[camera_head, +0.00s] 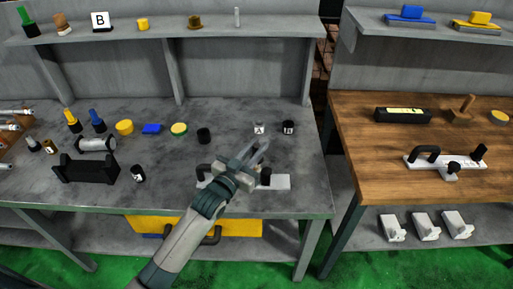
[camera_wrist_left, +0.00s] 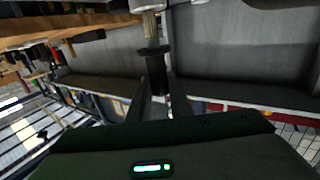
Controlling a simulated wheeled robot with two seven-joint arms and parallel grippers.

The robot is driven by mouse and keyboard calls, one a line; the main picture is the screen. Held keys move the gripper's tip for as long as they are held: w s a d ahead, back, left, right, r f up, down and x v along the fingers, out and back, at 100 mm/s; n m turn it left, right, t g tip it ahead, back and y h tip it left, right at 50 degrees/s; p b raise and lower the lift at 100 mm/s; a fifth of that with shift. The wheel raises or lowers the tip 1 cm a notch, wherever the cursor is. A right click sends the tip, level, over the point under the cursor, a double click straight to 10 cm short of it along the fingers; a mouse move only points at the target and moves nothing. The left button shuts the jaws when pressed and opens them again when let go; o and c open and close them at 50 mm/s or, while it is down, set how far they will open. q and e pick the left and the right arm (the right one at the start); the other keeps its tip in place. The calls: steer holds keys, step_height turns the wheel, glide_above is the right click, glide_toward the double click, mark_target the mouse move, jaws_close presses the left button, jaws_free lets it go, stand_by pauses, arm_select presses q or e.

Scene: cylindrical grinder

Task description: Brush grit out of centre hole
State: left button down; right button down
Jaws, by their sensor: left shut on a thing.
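My left gripper (camera_head: 262,153) is above the grey bench, over a white plate with black fittings (camera_head: 279,182), and partly covers that plate. In the left wrist view its fingers (camera_wrist_left: 157,97) are shut on a slim tool with a black handle (camera_wrist_left: 157,80), a black collar and a tan upper part (camera_wrist_left: 150,27), which looks like a brush. The tan end points to a pale thing (camera_wrist_left: 148,5) at the top edge. I cannot tell if they touch. A grey cylinder with dark ends (camera_head: 96,144) lies at the left of the bench. No centre hole can be made out.
A shelf (camera_head: 215,29) runs behind. A wooden bench (camera_head: 380,180) stands at right across a gap.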

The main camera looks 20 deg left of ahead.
arm_select(q)
steer(key=shift+s, duration=0.1)
steer(key=shift+s+a+p, duration=0.3)
steer(key=shift+s+p, duration=0.1)
stand_by(0.4)
steer(key=shift+w+d, duration=0.1)
steer(key=shift+w, duration=0.05)
steer(key=shift+w+d, duration=0.2)
steer(key=shift+w, duration=0.1)
steer(key=shift+f, duration=0.1)
steer(key=shift+s+a, duration=0.1)
steer(key=shift+s, duration=0.05)
stand_by(0.5)
steer(key=shift+s+a+p, duration=0.2)
steer(key=shift+s+p, duration=0.15)
steer(key=shift+p, duration=0.05)
